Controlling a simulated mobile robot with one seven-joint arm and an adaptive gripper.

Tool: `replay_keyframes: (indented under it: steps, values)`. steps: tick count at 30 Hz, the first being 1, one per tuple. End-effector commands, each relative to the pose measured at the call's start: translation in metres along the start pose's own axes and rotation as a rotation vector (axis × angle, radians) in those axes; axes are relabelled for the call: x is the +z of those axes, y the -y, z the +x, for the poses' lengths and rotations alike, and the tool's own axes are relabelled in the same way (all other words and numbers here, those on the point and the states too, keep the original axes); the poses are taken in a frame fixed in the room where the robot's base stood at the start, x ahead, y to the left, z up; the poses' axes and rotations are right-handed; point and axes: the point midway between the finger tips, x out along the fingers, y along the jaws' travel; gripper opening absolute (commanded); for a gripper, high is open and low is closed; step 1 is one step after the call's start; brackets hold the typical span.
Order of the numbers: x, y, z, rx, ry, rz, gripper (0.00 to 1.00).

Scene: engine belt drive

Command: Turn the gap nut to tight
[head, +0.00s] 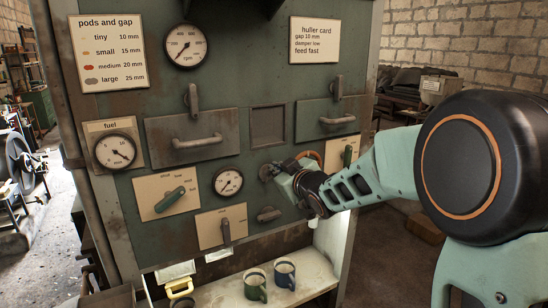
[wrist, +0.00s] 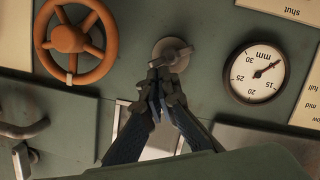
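The gap nut, which I take to be the grey round boss with a wing-like bar (wrist: 172,50), sits on the green panel at the upper middle of the wrist view. Its bar lies slanted, lower left to upper right. My gripper (wrist: 164,76) is at the nut's lower left side, its fingertips close together against or just below the bar. Whether the bar is between the tips is hard to see. In the head view my gripper (head: 288,174) is at the panel and mostly covers the nut. The mm gauge (wrist: 256,73) is right of the nut; it also shows in the head view (head: 228,182).
An orange handwheel (wrist: 72,40) is close left of the nut in the wrist view. In the head view, a green-handled lever (head: 170,199), a lower lever (head: 226,232) and drawer-like hatches with handles (head: 197,140) stand out from the panel. Two mugs (head: 256,284) (head: 285,274) stand on the shelf below.

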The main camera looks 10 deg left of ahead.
Motion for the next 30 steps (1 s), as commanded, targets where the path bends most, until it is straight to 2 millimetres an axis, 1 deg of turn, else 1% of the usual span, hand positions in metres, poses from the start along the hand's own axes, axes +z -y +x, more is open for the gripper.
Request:
replay_keyframes:
  steps: [1, 7, 16, 30]
  values:
    - [-0.002, -0.005, -0.001, -0.010, 0.005, 0.045, 0.00]
    - [0.004, -0.007, 0.001, -0.051, 0.003, 0.209, 0.00]
    - [0.010, -0.007, 0.003, -0.052, 0.001, 0.204, 0.00]
    - [0.011, -0.009, 0.003, -0.051, -0.001, 0.202, 0.00]
